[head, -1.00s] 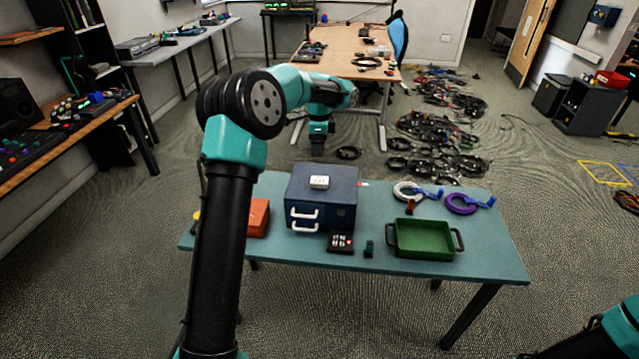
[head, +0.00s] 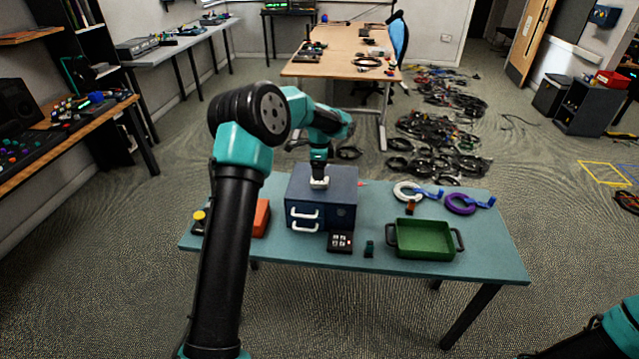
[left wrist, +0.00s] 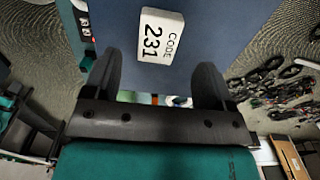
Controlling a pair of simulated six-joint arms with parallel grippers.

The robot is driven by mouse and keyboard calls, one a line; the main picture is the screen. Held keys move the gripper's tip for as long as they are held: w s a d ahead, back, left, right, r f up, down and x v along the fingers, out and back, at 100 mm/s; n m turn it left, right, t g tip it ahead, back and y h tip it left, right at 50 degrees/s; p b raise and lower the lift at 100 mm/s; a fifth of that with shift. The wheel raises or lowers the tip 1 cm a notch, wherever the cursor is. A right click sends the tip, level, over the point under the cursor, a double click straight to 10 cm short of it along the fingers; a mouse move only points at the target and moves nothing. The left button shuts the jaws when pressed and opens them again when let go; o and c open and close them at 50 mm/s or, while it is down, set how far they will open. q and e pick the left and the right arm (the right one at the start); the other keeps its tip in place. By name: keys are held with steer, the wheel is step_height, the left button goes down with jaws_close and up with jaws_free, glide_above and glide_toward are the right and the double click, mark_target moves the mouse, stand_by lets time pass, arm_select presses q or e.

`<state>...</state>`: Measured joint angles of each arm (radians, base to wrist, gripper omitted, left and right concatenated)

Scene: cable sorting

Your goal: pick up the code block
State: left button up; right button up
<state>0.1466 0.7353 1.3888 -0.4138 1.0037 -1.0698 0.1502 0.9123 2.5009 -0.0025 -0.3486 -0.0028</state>
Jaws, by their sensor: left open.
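The code block (left wrist: 160,35) is a small white block marked "CODE 231". It lies on top of the dark blue drawer cabinet (head: 340,205), and in the head view the block (head: 319,183) shows just under my left gripper. My left gripper (head: 319,175) points down over the cabinet top. In the left wrist view its two dark fingers (left wrist: 160,75) are apart, with the block ahead of the gap between them and nothing between the tips. My right gripper is out of view; only part of my right arm shows at the lower right.
A green tray (head: 391,236) with dark handles stands right of the cabinet. A black keypad (head: 340,242) and a small green block (head: 369,248) lie in front. White (head: 407,192) and purple (head: 460,204) cable coils lie behind the tray. An orange box (head: 261,218) stands left.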

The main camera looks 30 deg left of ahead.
arm_select(q)
step_height(320, 180, down, 5)
steer(key=shift+s+f, duration=0.1)
stand_by(0.3)
steer(key=c, duration=1)
